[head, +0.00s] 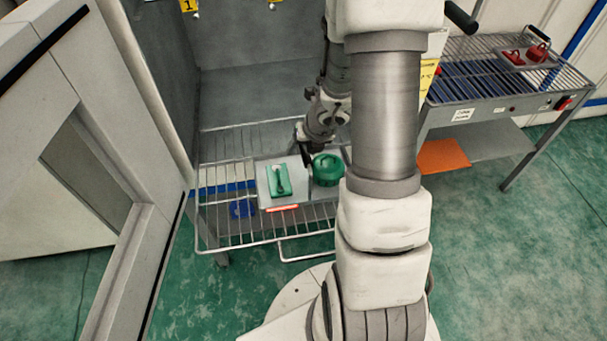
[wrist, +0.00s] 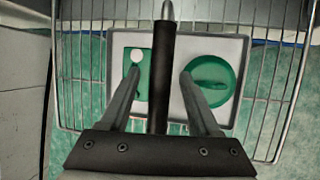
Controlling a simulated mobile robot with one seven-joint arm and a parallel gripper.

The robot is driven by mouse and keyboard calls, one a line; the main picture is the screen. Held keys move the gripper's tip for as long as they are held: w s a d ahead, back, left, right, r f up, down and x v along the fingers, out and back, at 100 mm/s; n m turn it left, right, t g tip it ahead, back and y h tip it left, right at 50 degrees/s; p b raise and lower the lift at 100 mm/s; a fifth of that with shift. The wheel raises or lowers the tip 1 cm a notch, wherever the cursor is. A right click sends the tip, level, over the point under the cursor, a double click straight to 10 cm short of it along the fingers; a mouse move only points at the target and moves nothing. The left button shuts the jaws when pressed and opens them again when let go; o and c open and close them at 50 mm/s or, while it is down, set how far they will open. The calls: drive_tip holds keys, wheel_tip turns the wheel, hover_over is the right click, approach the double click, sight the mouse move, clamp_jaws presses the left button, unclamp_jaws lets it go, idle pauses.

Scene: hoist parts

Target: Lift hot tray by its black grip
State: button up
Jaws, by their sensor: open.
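The tray (head: 264,197) is a pale grey plate on the pulled-out wire rack, also in the wrist view (wrist: 117,41). It bears a green rectangular part (head: 265,180) and a round green part (head: 327,170). A black grip (wrist: 163,75) with a bare metal end crosses the middle of the wrist view. My gripper (wrist: 159,72) is open, one finger on each side of the grip, with gaps showing. In the head view my gripper (head: 306,158) is over the tray's back right; I cannot tell the grip from the dark fingers there.
The wire rack (head: 225,228) juts from a grey cabinet (head: 270,90). An open door (head: 120,215) stands at left. A blue item (head: 242,209) shows below the rack. At right is a slatted table (head: 475,75) with red parts (head: 538,52); green floor lies between.

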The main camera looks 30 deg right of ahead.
drive_tip(key=shift+x, duration=1)
drive_tip(key=shift+w+f+b, duration=0.1)
drive_tip(key=shift+f+b, duration=0.15)
drive_tip(key=shift+b, duration=0.25)
clamp_jaws()
idle(0.9)
